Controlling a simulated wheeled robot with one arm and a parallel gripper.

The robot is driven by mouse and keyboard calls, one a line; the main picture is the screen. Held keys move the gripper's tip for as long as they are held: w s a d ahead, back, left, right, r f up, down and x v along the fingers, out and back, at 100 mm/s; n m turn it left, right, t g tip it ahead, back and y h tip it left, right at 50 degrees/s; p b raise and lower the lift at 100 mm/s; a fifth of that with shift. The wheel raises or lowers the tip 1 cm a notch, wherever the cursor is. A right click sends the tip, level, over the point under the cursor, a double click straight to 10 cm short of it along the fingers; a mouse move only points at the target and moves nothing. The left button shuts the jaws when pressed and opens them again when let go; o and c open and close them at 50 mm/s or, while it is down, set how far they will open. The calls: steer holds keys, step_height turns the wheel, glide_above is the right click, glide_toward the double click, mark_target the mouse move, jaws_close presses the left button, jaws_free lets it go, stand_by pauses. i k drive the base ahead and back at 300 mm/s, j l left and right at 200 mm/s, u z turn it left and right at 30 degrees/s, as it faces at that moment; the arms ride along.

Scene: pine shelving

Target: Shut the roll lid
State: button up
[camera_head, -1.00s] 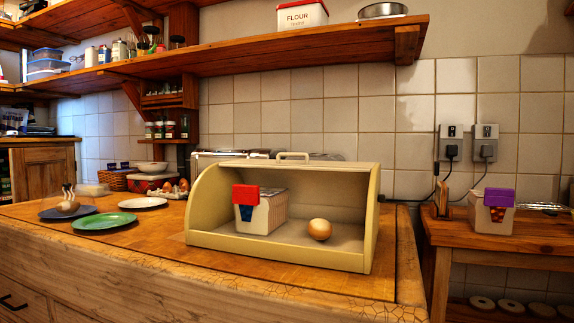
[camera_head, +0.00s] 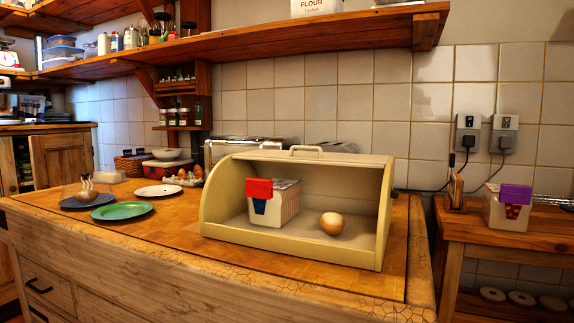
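A cream bread bin (camera_head: 290,248) stands on the wooden worktop. Its front is open and its roll lid is rolled up, with a handle (camera_head: 306,149) at the top back edge. Inside stands a white box with a red lid (camera_head: 259,189), at the left. A round brown bun or egg-like item (camera_head: 332,222) lies to the right of it, on the bin's floor. My gripper does not show in the head view.
Left of the bin are a green plate (camera_head: 122,211), a white plate (camera_head: 158,190) and a blue plate (camera_head: 88,200). A wooden shelf (camera_head: 300,45) hangs above. A purple-lidded box (camera_head: 508,205) stands on the lower right table. The worktop before the bin is clear.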

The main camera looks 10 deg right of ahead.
mark_target(342, 179)
steer(key=k+l, duration=0.1)
steer(key=l, duration=0.35)
steer(key=l+u, duration=0.1)
steer(key=l, duration=0.3)
steer(key=k+l, duration=0.15)
steer(key=l, duration=0.3)
steer(key=k+l, duration=0.1)
steer(key=l, duration=0.3)
steer(key=k+l+u, duration=0.1)
steer(key=l, duration=0.35)
steer(key=k+l, duration=0.15)
steer(key=l, duration=0.25)
steer(key=i+u, duration=0.05)
